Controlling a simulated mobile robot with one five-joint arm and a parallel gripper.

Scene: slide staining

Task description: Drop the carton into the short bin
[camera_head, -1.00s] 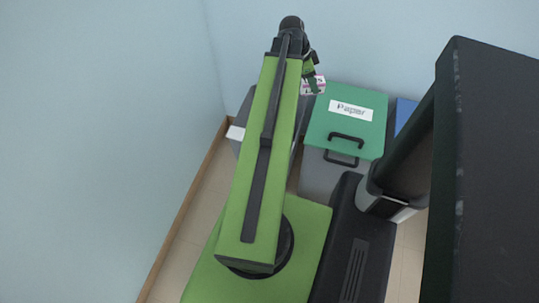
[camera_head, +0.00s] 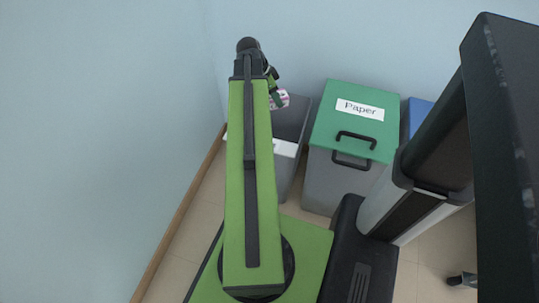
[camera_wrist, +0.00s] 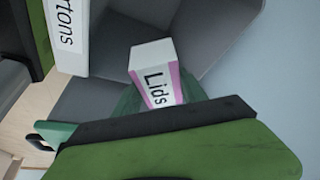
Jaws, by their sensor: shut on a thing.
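A small white carton with pink edges and the word "Lids" (camera_wrist: 155,75) is held in my gripper (camera_wrist: 160,92). The green fingers are on either side of it, partly hidden behind my wrist. In the head view the carton (camera_head: 280,99) shows at the end of my arm, by my gripper (camera_head: 273,88). A low grey bin (camera_head: 291,115) is below and behind it, partly hidden by my arm. In the wrist view the grey bin (camera_wrist: 107,50) lies beneath the carton, with a white label ending in "rtons". The carton appears above the bin; the exact height is unclear.
A taller grey bin with a green lid marked "Paper" (camera_head: 352,125) stands just right of the low bin. A blue-topped bin (camera_head: 417,115) is beyond it, partly hidden. Pale blue walls close off the back and left, with a wooden skirting board (camera_head: 180,213).

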